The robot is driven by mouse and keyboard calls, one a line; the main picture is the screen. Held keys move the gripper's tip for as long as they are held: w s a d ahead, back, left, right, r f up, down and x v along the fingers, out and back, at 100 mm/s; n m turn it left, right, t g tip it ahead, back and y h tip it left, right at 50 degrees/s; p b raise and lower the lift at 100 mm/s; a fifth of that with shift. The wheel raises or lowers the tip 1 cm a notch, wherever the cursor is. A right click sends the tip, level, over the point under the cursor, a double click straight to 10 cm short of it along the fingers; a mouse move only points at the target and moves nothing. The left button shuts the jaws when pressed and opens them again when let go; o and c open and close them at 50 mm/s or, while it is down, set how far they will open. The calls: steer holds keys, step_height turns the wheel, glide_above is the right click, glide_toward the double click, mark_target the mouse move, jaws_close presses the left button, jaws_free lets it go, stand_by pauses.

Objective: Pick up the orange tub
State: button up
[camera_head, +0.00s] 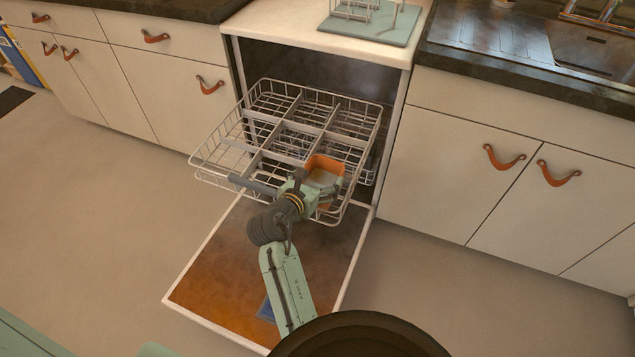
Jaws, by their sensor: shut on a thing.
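The orange tub (326,163) is at the front right part of the pulled-out dishwasher rack (215,165). It is a small open tub with orange walls, and its opening faces up toward the camera. My gripper (313,186) is at the tub's near side, shut on it. The fingertips and the tub's lower part are partly hidden by my wrist. I cannot tell whether the tub still touches the rack.
The dishwasher door (225,265) is folded down below the rack. A blue item (266,310) lies low on it, partly behind my arm. Cabinets with leather pulls (503,158) flank the dishwasher. A drying rack mat (372,25) sits on top. The floor is clear at both sides.

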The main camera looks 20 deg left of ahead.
step_height(320, 180, up, 8)
stand_by(0.6)
steer(key=shift+s, duration=0.1)
